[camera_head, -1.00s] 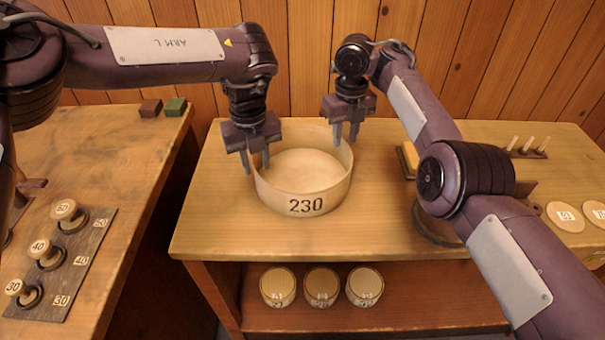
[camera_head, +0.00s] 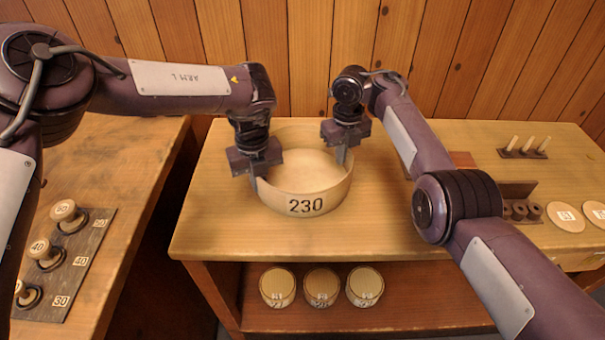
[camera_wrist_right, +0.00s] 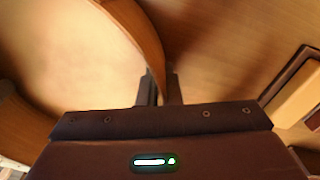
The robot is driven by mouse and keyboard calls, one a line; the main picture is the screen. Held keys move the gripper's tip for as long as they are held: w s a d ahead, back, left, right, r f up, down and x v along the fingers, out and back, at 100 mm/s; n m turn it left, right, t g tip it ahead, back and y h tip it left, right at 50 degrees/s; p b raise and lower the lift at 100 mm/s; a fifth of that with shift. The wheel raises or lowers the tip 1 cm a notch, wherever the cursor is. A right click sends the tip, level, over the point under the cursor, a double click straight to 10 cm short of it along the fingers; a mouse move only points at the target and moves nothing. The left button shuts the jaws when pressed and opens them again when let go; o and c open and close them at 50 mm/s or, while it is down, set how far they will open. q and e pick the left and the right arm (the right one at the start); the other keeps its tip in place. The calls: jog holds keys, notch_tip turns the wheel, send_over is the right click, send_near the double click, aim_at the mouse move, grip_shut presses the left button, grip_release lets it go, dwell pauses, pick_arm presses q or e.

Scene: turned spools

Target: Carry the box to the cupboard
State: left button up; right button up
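The box is a round, pale wooden open-topped one (camera_head: 304,206) marked 230, standing upright on the middle bench. It looks empty. My left gripper (camera_head: 254,182) is at its left rim, with one finger visible against the outside of the wall; the other finger is mostly hidden. My right gripper (camera_head: 343,155) is at the right rim, a finger showing inside. In the right wrist view the curved wall passes between the right gripper's fingers (camera_wrist_right: 160,88), which sit close on both sides. I cannot make out a cupboard in these views.
Lidded round tubs (camera_head: 322,287) stand on the shelf below. A peg rack (camera_head: 524,150), a spool holder (camera_head: 519,208) and numbered discs (camera_head: 566,217) lie to the right. The left bench (camera_head: 110,170) holds a board of numbered knobs (camera_head: 64,262). A gap separates the benches.

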pick_arm(q)
jog(key=shift+r, duration=0.1)
grip_shut()
pick_arm(e)
jog(key=shift+r, duration=0.1)
grip_shut()
